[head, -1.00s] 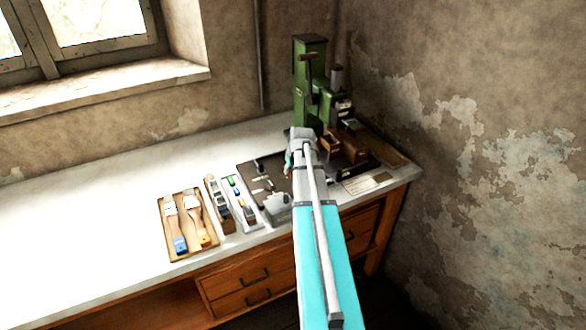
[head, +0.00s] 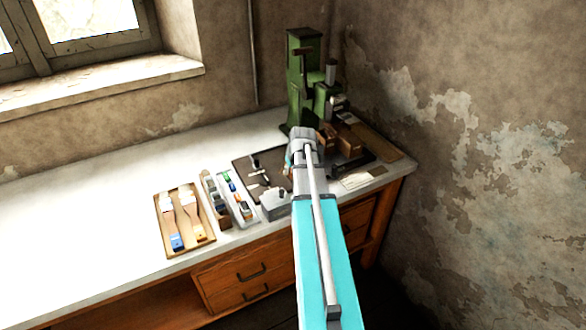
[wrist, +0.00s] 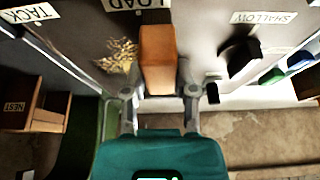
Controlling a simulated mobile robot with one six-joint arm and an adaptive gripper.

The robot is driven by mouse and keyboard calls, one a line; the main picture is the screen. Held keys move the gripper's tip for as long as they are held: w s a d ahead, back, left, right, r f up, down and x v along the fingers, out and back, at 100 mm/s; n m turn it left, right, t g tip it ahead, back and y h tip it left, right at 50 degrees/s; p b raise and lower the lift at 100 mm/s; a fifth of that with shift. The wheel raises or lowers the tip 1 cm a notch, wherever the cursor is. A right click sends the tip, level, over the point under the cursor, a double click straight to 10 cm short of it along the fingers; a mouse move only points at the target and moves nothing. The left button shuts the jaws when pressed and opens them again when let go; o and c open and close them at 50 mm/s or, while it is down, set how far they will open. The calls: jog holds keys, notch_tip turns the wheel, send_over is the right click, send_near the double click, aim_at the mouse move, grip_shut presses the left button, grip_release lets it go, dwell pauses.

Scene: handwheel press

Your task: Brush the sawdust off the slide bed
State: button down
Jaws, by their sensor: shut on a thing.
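In the wrist view my gripper (wrist: 161,80) is shut on an orange-brown block (wrist: 158,52), with one finger on each side of it. A patch of yellow sawdust (wrist: 118,55) lies on the grey surface beside the block, to its left. I cannot tell whether the block touches that surface. In the head view my arm reaches to the dark plate (head: 246,160) in front of the green press (head: 298,85) and hides the fingertips and the sawdust.
The wrist view shows a black knob (wrist: 240,55) right of the gripper and a wooden box marked NEST (wrist: 18,107) at left. In the head view a narrow parts tray (head: 234,200) and a grey block (head: 273,205) stand near the front edge. The bench's left side is clear.

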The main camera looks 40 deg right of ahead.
jog(key=shift+d, duration=0.1)
jog(key=shift+s+d+f, duration=0.1)
jog(key=shift+s+d, duration=0.15)
jog(key=shift+d, duration=0.4)
jog(key=shift+w, duration=0.1)
jog(key=shift+w+d, duration=0.2)
jog(key=shift+w, duration=0.65)
jog(key=shift+w+d, duration=0.2)
jog(key=shift+w, duration=0.65)
jog(key=shift+w, duration=0.1)
jog(key=shift+w+d, duration=0.2)
jog(key=shift+w, duration=0.6)
jog(key=shift+w+d, duration=0.2)
jog(key=shift+w, duration=0.6)
jog(key=shift+w+d, duration=0.25)
jog(key=shift+w, duration=0.65)
jog(key=shift+w+d, duration=0.2)
jog(key=shift+w, duration=0.7)
